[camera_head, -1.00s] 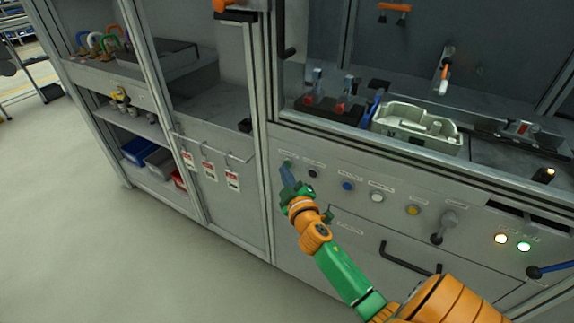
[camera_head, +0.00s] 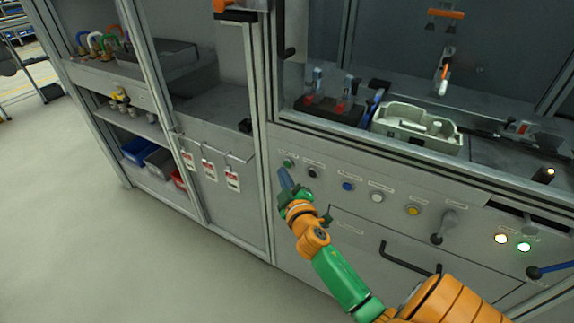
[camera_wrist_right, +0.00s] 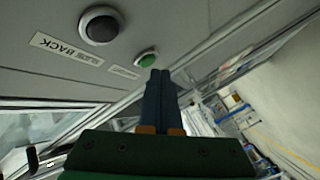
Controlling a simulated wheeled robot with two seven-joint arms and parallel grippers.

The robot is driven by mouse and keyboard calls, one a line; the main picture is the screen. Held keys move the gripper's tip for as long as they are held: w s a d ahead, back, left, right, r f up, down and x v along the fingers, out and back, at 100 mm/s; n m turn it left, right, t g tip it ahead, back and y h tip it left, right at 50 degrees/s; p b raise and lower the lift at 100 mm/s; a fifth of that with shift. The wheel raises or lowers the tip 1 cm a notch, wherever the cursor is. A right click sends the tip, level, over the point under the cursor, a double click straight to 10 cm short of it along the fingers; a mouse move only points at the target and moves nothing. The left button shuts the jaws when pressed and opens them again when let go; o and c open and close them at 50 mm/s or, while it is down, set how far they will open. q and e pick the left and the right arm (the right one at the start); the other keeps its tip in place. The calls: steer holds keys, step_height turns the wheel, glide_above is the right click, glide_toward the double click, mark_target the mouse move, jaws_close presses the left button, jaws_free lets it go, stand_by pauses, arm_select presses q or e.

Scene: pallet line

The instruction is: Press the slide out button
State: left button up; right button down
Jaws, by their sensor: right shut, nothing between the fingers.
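A row of buttons runs along the grey front panel. A green button (camera_head: 288,162) is at its left end, with a black button (camera_head: 312,173) beside it. In the right wrist view the green button (camera_wrist_right: 147,58) is close to the fingertips, and the larger black button (camera_wrist_right: 101,25) has a label ending in "BACK". The green button's label is too small to read. My right gripper (camera_head: 283,172) is shut and empty, its blue fingertips just below the green button in the head view. A small gap seems to show; contact cannot be told. My left gripper is not in view.
Blue (camera_head: 347,186), white (camera_head: 376,197) and yellow (camera_head: 413,210) buttons and a grey lever (camera_head: 440,228) continue rightward. A black drawer handle (camera_head: 408,259) juts out below. A pale tray (camera_head: 419,125) sits above the panel.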

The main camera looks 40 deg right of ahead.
steer(key=shift+s+a, duration=0.1)
steer(key=shift+a, duration=0.1)
steer(key=shift+s+a, duration=0.3)
steer(key=shift+a, duration=0.45)
steer(key=shift+s+a, duration=0.35)
steer(key=shift+a, duration=0.4)
steer(key=shift+s+a, duration=0.3)
steer(key=shift+a, duration=0.45)
